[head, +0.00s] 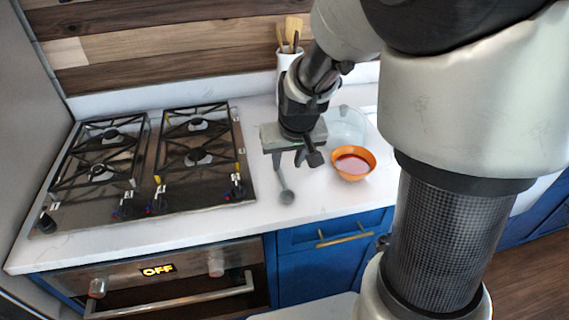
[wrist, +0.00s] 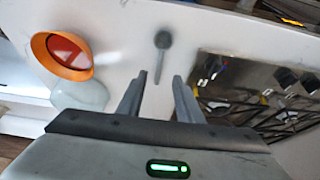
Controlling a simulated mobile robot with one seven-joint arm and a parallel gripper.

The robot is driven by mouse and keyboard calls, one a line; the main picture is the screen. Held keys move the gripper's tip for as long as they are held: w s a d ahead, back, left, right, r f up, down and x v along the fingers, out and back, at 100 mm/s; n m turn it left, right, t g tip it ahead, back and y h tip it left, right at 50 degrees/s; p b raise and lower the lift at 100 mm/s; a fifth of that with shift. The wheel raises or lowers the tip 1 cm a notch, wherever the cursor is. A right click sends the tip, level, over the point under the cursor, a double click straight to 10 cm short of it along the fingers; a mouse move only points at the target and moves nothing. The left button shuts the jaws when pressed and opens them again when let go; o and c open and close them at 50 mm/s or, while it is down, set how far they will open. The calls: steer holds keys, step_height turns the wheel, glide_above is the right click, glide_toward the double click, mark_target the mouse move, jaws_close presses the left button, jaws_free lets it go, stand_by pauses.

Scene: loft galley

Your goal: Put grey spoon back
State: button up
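The grey spoon (head: 287,196) lies on the white counter between the stove and the orange bowl, its round end toward the front edge. In the wrist view the spoon (wrist: 163,41) lies beyond my fingertips, its handle pointing back toward the gap between them. My gripper (head: 296,160) is above the counter at the handle end, pointing down. In the wrist view my gripper (wrist: 158,80) has its two fingers apart with nothing held between them. Part of the handle is hidden by my gripper in the head view.
An orange bowl (head: 353,163) with red contents stands right of my gripper, with a clear glass bowl (head: 346,122) behind it. A white holder (head: 287,62) with wooden utensils stands at the back wall. A gas stove (head: 150,160) is at left. The counter's front edge is near the spoon.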

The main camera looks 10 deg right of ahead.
steer(key=s+r+t, duration=0.1)
steer(key=s+r, duration=1.3)
steer(key=s, duration=0.5)
steer(key=shift+s+r, duration=0.15)
steer(key=shift+r, duration=0.05)
